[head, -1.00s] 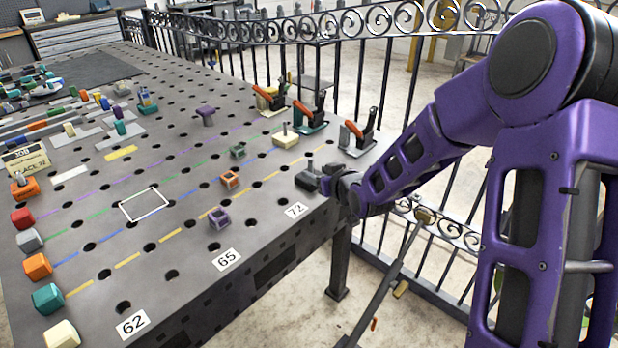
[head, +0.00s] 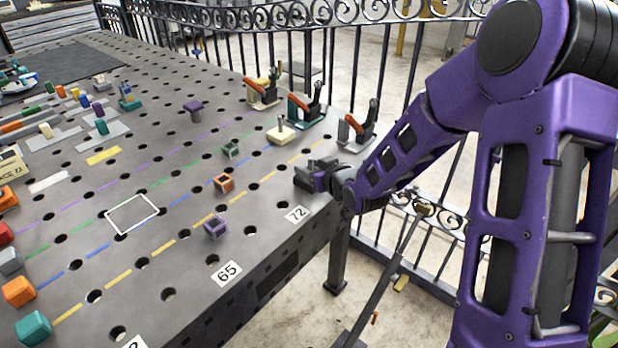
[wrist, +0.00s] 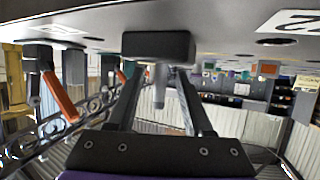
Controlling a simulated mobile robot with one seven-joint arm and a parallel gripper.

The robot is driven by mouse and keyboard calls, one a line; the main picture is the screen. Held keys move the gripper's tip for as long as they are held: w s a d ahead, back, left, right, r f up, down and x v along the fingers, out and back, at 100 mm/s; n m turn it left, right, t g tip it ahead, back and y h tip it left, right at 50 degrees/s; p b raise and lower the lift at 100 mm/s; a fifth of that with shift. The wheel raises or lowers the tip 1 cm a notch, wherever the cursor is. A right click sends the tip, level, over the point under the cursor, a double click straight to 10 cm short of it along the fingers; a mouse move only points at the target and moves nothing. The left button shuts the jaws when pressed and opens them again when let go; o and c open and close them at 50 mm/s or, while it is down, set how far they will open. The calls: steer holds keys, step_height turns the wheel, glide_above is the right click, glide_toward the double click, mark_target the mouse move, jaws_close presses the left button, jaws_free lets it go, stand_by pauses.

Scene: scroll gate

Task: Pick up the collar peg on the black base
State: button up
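The black base (head: 304,181) stands near the table's right edge, just above the 72 label. It also shows in the wrist view (wrist: 158,44), where the scene appears upside down. Its grey collar peg (wrist: 159,88) points down in that view, between my gripper's two fingers. My gripper (wrist: 157,85) is open, with a visible gap on each side of the peg. In the head view my gripper (head: 322,178) is low at the base and largely hides the peg.
Red-handled toggle clamps (head: 357,128) stand behind my gripper along the table's far edge. A cream base with a peg (head: 281,132) is nearby. Purple (head: 215,227) and orange (head: 224,182) hollow blocks sit to the left. A black railing (head: 290,50) runs behind the table.

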jaws_close()
steer(key=shift+r, duration=0.1)
stand_by(1.2)
